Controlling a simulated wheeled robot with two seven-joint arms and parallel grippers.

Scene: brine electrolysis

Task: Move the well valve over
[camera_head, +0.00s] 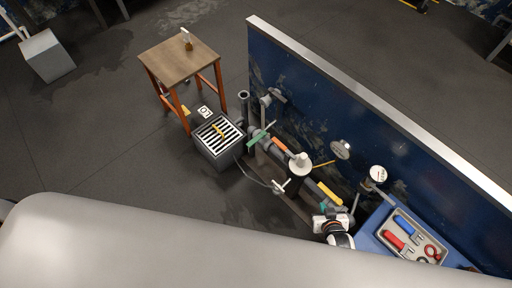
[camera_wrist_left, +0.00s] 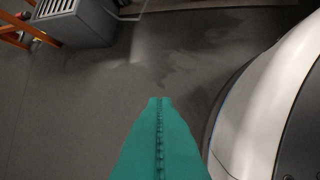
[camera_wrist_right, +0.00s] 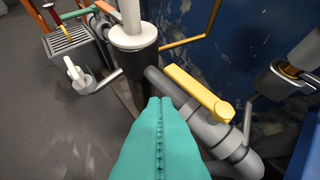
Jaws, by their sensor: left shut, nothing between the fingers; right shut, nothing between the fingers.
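A pipe run with several coloured levers lies along the blue wall; no label shows which one is the well valve. A yellow lever (camera_head: 328,193) sits on a grey pipe, also clear in the right wrist view (camera_wrist_right: 200,92). A green lever (camera_head: 262,133) and an orange lever (camera_head: 279,144) lie farther up the run. My right gripper (camera_head: 322,208), with teal fingers, is shut and empty close to the yellow lever; its tips (camera_wrist_right: 160,100) show left of that lever, touching or apart I cannot tell. My left gripper (camera_wrist_left: 160,100) is shut and empty over bare floor.
A white-capped dark cylinder (camera_wrist_right: 134,60) rises beyond the right gripper. A grated box (camera_head: 206,150) stands by a wooden table (camera_head: 182,60). A tool tray (camera_head: 394,252) sits at the lower right. The blue wall (camera_head: 330,110) bounds the right; floor at left is open.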

